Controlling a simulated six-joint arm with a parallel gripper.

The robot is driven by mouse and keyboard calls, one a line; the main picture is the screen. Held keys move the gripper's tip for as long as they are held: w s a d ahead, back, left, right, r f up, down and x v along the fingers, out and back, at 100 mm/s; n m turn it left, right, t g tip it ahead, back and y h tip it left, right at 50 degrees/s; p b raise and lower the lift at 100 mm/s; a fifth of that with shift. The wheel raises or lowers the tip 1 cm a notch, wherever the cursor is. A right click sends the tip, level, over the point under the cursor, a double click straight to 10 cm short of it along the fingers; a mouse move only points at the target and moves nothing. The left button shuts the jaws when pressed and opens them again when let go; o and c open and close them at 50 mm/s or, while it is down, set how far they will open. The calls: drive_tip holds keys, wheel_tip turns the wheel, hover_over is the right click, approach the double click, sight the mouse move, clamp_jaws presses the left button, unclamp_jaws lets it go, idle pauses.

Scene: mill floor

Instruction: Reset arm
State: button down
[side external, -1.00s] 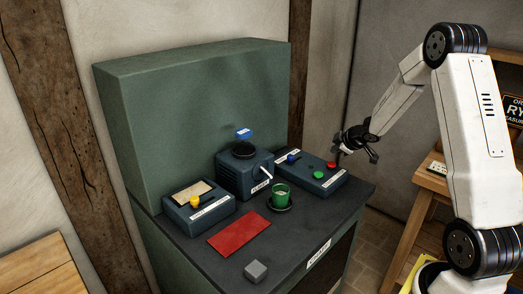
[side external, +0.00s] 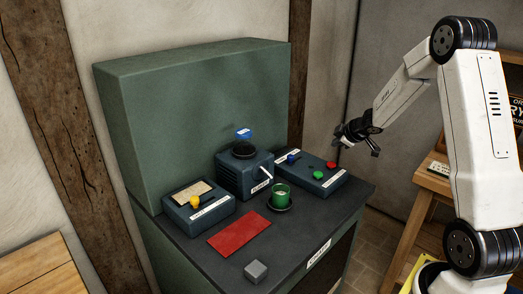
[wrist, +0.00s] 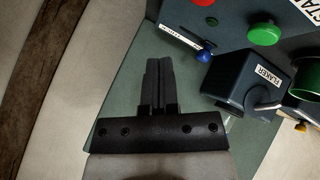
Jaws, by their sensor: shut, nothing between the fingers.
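My gripper (side external: 357,138) hangs in the air to the right of the green machine, above and beyond the button box. In the wrist view my gripper's fingers (wrist: 157,66) are together with nothing between them. The button box (side external: 312,180) has a blue knob, a green button (side external: 318,175) and a red button (side external: 331,165). The flaker (side external: 245,175) is a dark box with a black round top and a small lever; it also shows in the wrist view (wrist: 240,82). A green cup (side external: 281,195) stands upright on a dark saucer beside it.
A box with a yellow knob (side external: 194,201) sits at the worktop's left. A red mat (side external: 239,236) and a grey block (side external: 256,270) lie in front. The tall green back panel (side external: 205,110) rises behind. A wooden table (side external: 425,205) stands at right. Air around my gripper is clear.

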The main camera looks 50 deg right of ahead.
drive_tip(key=shift+m+g, duration=0.5)
drive_tip(key=shift+m, duration=0.4)
drive_tip(key=a, duration=0.6)
drive_tip(key=a+r, duration=0.1)
drive_tip(key=a, duration=0.1)
drive_tip(key=shift+a, duration=0.4)
drive_tip(key=s+a+f+m+g+y, duration=0.1)
drive_tip(key=s+a+g, duration=0.1)
drive_tip(key=s+a, duration=0.5)
drive_tip(key=s+a+f+m+g+y, duration=0.1)
drive_tip(key=s+a, duration=0.7)
drive_tip(key=a, duration=0.8)
drive_tip(key=shift+s+f+m+g+y, duration=0.35)
drive_tip(key=shift+m+g, duration=0.45)
drive_tip(key=shift+g, duration=0.3)
